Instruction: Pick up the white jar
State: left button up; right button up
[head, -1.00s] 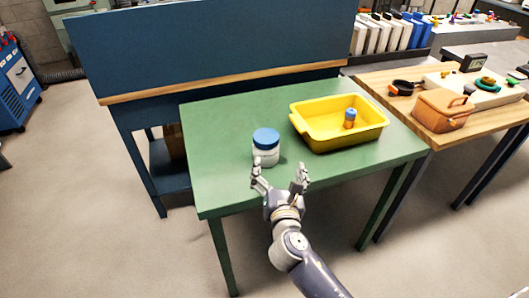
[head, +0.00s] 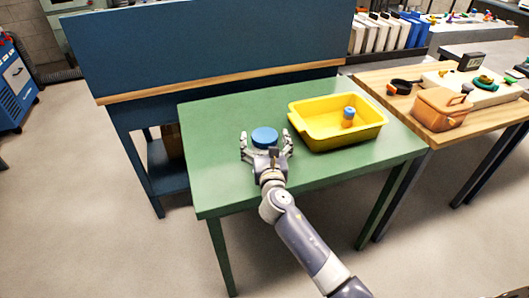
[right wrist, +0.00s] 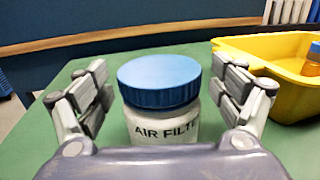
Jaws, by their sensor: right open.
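The white jar with a blue lid (head: 265,136) stands upright on the green table (head: 215,125). In the right wrist view the jar (right wrist: 162,118) shows dark lettering reading "AIR FILT", and its lower part is hidden by my gripper. My right gripper (head: 267,146) is open, with one finger on each side of the jar. In the right wrist view the right gripper (right wrist: 162,98) shows gaps between its fingers and the jar. My left gripper is not in view.
A yellow tray (head: 312,142) stands to the right of the jar, holding a small orange and blue container (head: 348,117). A blue panel (head: 210,45) rises behind the table. A wooden table with a tan case (head: 440,108) is at the right.

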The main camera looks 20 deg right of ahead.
jog(key=shift+w, duration=0.3)
jog(key=shift+r, duration=0.1)
jog(key=c, duration=1.6)
jog(key=shift+r+p, duration=0.75)
jog(key=shift+r, duration=1)
jog(key=s+r+y+p, duration=0.1)
jog(key=s, duration=0.9)
jog(key=s+r+n+y+p, duration=0.1)
jog(key=s, duration=0.9)
jog(key=s+r+n+y, duration=0.1)
jog(key=s, duration=1)
jog(key=shift+a+r+p, duration=0.2)
jog(key=shift+a+p, duration=0.15)
jog(key=shift+p, duration=0.05)
